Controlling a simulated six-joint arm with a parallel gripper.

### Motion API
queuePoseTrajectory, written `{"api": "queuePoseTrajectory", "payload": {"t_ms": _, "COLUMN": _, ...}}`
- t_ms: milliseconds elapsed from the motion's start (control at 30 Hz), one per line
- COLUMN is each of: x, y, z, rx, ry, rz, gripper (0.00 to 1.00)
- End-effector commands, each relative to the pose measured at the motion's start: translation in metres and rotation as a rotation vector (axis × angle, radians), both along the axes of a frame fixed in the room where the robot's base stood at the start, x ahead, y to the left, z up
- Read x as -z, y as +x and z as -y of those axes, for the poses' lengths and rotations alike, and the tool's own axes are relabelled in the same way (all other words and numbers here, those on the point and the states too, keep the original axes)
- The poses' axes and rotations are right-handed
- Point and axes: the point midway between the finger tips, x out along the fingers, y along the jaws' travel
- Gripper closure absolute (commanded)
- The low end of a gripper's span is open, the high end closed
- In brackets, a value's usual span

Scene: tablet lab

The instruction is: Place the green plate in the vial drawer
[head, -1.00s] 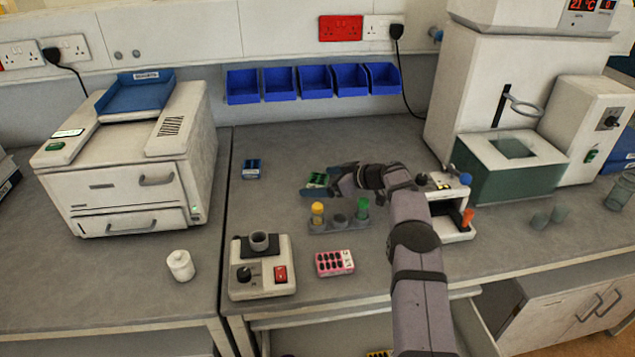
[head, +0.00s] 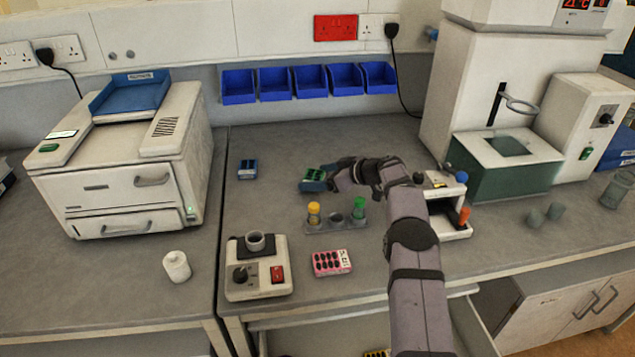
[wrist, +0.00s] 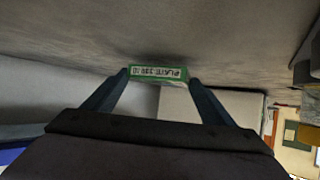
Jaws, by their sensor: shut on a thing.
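The green plate (head: 312,181) is at the left end of my arm, above or at the bench top behind the tube rack. In the wrist view the plate's green and white label edge (wrist: 158,73) lies between my two fingertips. My gripper (head: 332,174) is shut on it. Whether the plate touches the bench is hard to tell. A drawer (head: 470,325) under the front of the bench is pulled open. A yellow item shows inside at the bottom edge of the picture. Most of the drawer's inside is cut off or behind my arm.
A tube rack (head: 337,233) with yellow and green caps, a pink plate (head: 332,263) and a white device with a red switch (head: 259,275) stand near the front. A blue block (head: 248,169) lies left. A white instrument (head: 445,205) is right of my arm.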

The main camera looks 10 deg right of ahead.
Motion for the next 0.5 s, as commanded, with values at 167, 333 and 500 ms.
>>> {"api": "queuePoseTrajectory", "payload": {"t_ms": 167, "x": -0.027, "y": 0.0, "z": 0.0, "rx": -0.002, "ry": -0.002, "rz": 0.005, "gripper": 0.47}}
{"api": "queuePoseTrajectory", "payload": {"t_ms": 333, "x": -0.057, "y": 0.0, "z": 0.0, "rx": 0.0, "ry": -0.002, "rz": 0.005, "gripper": 0.47}}
{"api": "queuePoseTrajectory", "payload": {"t_ms": 500, "x": -0.077, "y": 0.0, "z": 0.0, "rx": -0.001, "ry": -0.001, "rz": 0.002, "gripper": 0.47}}
